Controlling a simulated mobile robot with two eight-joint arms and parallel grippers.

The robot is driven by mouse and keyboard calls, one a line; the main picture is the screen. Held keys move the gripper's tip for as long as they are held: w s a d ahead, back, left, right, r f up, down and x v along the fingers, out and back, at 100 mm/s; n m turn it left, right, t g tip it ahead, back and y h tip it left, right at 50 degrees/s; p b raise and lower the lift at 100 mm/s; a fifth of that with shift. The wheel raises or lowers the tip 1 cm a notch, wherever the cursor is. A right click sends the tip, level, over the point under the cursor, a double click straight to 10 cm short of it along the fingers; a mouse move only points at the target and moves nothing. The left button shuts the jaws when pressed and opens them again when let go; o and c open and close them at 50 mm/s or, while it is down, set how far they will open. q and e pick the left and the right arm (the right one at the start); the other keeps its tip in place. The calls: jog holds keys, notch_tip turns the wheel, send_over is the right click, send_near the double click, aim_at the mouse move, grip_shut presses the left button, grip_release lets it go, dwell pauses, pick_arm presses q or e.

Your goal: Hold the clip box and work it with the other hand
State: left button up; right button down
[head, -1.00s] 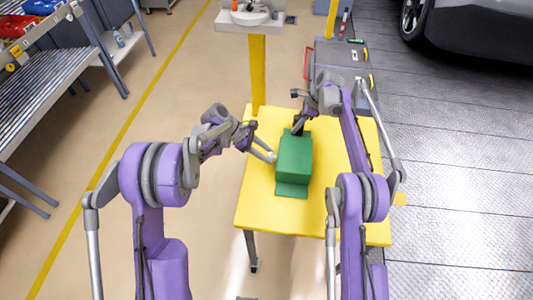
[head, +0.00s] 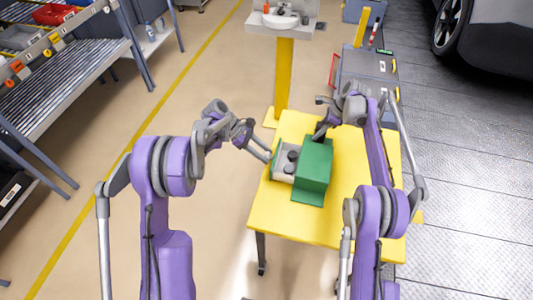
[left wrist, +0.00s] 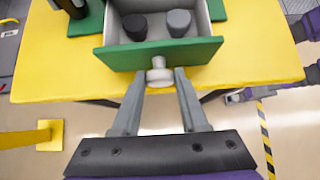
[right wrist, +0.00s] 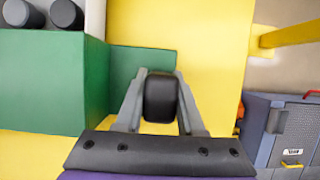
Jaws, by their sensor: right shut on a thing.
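The green clip box (head: 315,168) stands on the yellow table, with its drawer (head: 280,173) pulled out to the left. Two round-topped pieces lie in the drawer: a black one (left wrist: 135,27) and a grey one (left wrist: 179,22). The drawer's green front (left wrist: 110,58) has a pale knob (left wrist: 159,73). My left gripper (left wrist: 160,78) is open, its fingertips on either side of the knob with small gaps. My right gripper (right wrist: 160,82) is shut on a black upright handle (right wrist: 161,98) at the far end of the box.
The yellow table (head: 280,218) is clear in front of the box and to its right. A yellow post with a white sink (head: 281,20) stands behind it. A grey cabinet (head: 370,70) is at the back right; a rack with bins (head: 60,60) is at the left.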

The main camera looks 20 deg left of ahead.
pick_arm(q)
jog(key=o, duration=0.4)
jog(key=shift+o, duration=0.2)
jog(key=v, duration=1.2)
pick_arm(e)
jog(key=shift+c, duration=2.2)
grip_release()
